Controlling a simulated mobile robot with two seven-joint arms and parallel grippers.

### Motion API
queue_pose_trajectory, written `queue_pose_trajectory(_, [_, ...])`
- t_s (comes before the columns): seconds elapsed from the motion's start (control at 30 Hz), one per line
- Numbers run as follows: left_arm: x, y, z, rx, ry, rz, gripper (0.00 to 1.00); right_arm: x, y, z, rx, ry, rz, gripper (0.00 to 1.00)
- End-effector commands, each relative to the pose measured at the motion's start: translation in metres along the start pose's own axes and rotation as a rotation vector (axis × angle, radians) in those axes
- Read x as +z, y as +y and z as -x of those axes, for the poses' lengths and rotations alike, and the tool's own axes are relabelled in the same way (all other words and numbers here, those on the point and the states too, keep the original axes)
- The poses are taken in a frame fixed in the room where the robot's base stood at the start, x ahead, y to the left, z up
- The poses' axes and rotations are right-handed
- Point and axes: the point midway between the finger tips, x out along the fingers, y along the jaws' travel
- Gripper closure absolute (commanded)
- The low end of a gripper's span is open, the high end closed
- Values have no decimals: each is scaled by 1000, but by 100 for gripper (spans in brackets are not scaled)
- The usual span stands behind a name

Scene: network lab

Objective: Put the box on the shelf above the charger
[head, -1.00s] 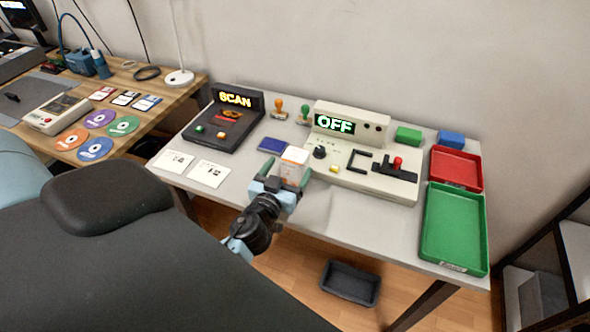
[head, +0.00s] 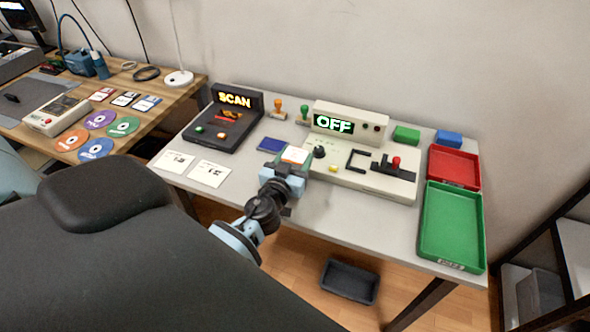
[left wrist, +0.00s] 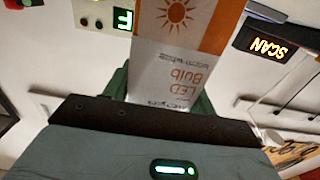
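My left gripper (head: 287,167) is around the box, one finger on each side. The fingers look very close to its sides, but I cannot tell whether they press on it. The gripper hides the box's lower part in the head view. A dark-framed shelf rack (head: 545,235) is partly in view at right. I cannot make out a charger. My right gripper is out of view.
Behind the box stand a SCAN device (head: 225,120) and a cream OFF console (head: 350,150). A blue flat item (head: 271,145) lies left of the box. Red (head: 455,167) and green (head: 452,228) trays are at right. A dark bin (head: 350,281) is on the floor.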

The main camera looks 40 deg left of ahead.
Motion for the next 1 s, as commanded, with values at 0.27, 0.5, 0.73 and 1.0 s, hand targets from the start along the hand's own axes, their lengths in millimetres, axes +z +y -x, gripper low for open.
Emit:
queue_pose_trajectory(0.27, [0, 0, 0, 0, 0, 0, 66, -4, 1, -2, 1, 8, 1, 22])
queue_pose_trajectory(0.5, [-9, 0, 0, -1, 3, 1, 66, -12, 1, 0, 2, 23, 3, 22])
queue_pose_trajectory(0.73, [-37, 0, -1, 1, 9, 2, 66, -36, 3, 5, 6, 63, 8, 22])
queue_pose_trajectory(1.0, [-38, -22, 49, 0, -4, -1, 66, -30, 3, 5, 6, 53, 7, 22])
